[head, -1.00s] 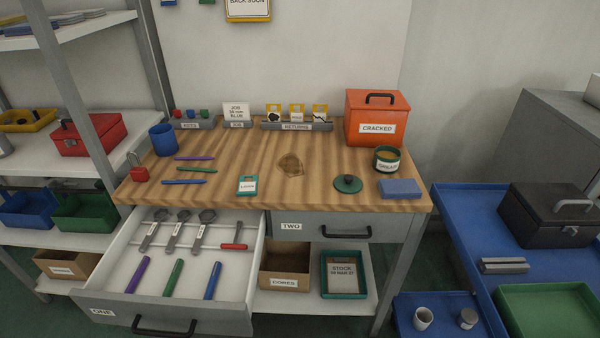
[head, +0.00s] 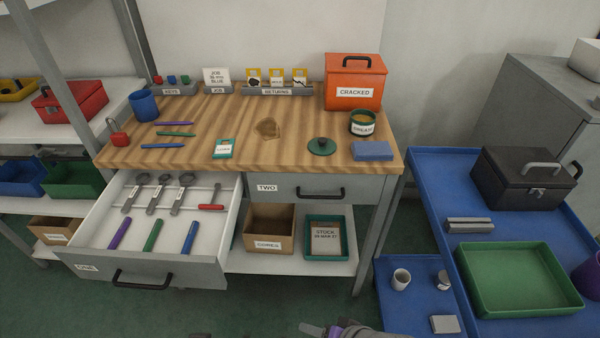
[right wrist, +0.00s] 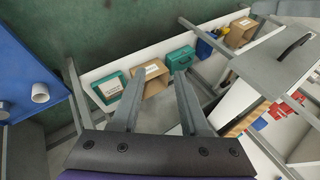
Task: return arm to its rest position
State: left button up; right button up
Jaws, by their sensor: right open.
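My right gripper (head: 312,328) shows at the bottom edge of the head view, in front of the workbench and low, apart from everything. In the right wrist view its two fingers (right wrist: 160,76) are spread with nothing between them, so it is open and empty. Beyond the fingers lies the bench's lower shelf with a brown box (right wrist: 154,77) and a teal-rimmed tray (right wrist: 112,89). My left gripper is not clearly seen.
The wooden bench (head: 205,145) stands ahead, its drawer ONE (head: 150,268) pulled out with tools and coloured rods inside. Drawer TWO (head: 300,190) is shut. A blue trolley (head: 425,180) with a green tray (head: 515,280) stands right. Floor in front is clear.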

jog(key=s+d+r+n+h, duration=0.1)
jog(key=s+d+n+h, duration=0.15)
jog(key=d, duration=0.45)
jog(key=s+d+n+h, duration=0.15)
jog(key=d+h, duration=0.25)
jog(key=d, duration=0.4)
pick_arm(q)
notch_tip(320, 180, up, 20)
jog(key=w+p, duration=0.2)
jog(key=p, duration=1.5)
jog(key=shift+t+p, duration=0.4)
pick_arm(e)
notch_tip(320, 180, up, 19)
jog(key=w+m, duration=0.1)
jog(key=w, duration=0.1)
jog(key=shift+a+y, duration=0.35)
jog(key=shift+a, duration=0.1)
